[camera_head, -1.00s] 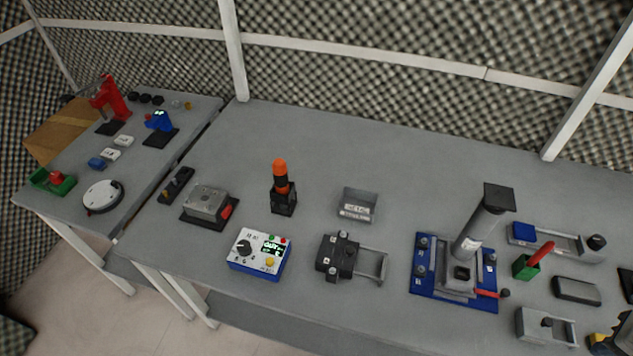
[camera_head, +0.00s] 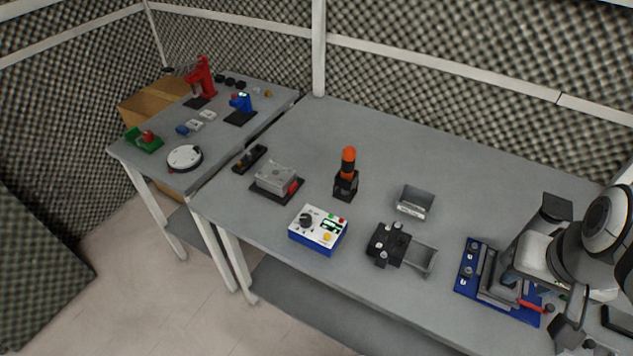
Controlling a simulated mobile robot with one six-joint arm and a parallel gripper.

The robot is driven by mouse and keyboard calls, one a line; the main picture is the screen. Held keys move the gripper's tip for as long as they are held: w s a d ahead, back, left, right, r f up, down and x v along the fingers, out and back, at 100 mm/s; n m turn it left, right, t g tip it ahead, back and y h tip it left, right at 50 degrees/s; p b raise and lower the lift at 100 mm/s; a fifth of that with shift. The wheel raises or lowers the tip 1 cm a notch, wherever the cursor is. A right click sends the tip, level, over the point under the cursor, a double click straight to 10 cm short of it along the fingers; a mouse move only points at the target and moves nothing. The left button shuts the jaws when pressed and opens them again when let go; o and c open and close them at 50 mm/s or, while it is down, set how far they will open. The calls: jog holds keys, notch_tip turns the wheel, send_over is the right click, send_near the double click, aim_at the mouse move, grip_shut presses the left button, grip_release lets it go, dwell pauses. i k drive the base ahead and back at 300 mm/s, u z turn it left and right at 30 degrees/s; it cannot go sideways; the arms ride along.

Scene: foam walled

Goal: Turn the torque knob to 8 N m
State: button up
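The torque control box (camera_head: 318,231) has a white top and blue sides, and stands near the front edge of the large table. Its dark round torque knob (camera_head: 306,220) is at the left of the top face, with small markings around it too small to read. A small green-lit display (camera_head: 333,226), red and green buttons and a yellow button (camera_head: 326,237) are to its right. My gripper (camera_head: 572,336) is at the lower right, far from the box and near the blue-based press. Its fingers are dark and partly cut off, so its opening is unclear.
An orange-and-black screwdriver (camera_head: 347,164) stands in a black holder behind the box. A grey metal fixture (camera_head: 276,178) is to the left and a black clamp fixture (camera_head: 388,244) to the right. A blue-based press (camera_head: 468,271) stands farther right. The table's back middle is clear.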

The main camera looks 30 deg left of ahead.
aim_at(306, 219)
jog(key=u, duration=1.35)
jog(key=k, duration=1.3)
jog(key=u, duration=0.65)
jog(key=i, duration=1.4)
jog(key=z, duration=0.3)
